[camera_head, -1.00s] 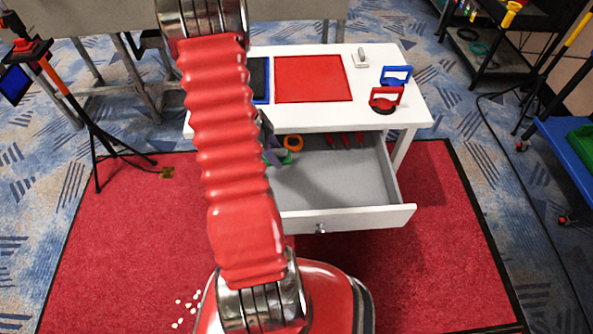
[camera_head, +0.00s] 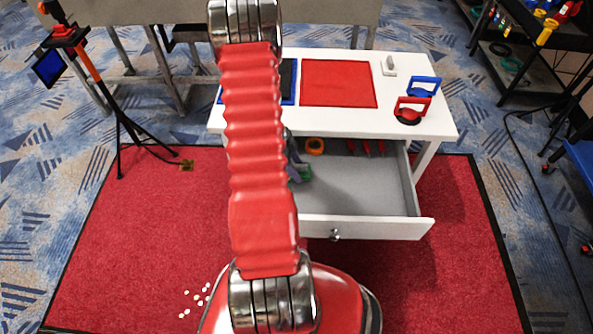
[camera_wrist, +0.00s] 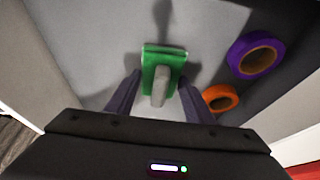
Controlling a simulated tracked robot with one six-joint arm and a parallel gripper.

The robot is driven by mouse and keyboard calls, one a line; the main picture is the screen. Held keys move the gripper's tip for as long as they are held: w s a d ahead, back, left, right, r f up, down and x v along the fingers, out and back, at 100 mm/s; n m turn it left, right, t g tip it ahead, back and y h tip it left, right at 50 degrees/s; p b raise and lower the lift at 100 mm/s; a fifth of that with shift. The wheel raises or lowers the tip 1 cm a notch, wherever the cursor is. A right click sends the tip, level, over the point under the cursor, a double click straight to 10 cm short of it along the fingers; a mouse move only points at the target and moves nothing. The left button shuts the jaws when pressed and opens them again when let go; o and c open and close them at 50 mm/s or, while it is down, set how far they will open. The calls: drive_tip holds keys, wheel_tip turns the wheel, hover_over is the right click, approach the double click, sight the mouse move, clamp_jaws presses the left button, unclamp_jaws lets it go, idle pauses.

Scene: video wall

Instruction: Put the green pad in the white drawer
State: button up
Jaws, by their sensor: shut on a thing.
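The green pad (camera_wrist: 163,57), a flat green piece with a pale grey handle, is between my gripper's (camera_wrist: 160,82) two dark fingers in the wrist view. My gripper is shut on it. Whether the pad touches the drawer floor cannot be told. In the head view, part of the pad (camera_head: 305,172) shows beside my red arm, which hides most of my gripper (camera_head: 294,160). The white drawer (camera_head: 375,228) is pulled open under the white table, with a grey inside. The gripper and pad are at its left part.
An orange ring (camera_wrist: 220,97) and a purple ring (camera_wrist: 256,54) lie in the drawer, right of the pad in the wrist view. The drawer's right half is clear. Red and blue handled pads (camera_head: 411,110) stand on the table.

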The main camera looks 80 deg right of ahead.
wheel_tip(320, 180, down, 2)
drive_tip(key=o, duration=1)
drive_tip(key=shift+c, duration=0.2)
drive_tip(key=shift+r, duration=0.1)
drive_tip(key=v, duration=1.2)
drive_tip(key=shift+w, duration=0.15)
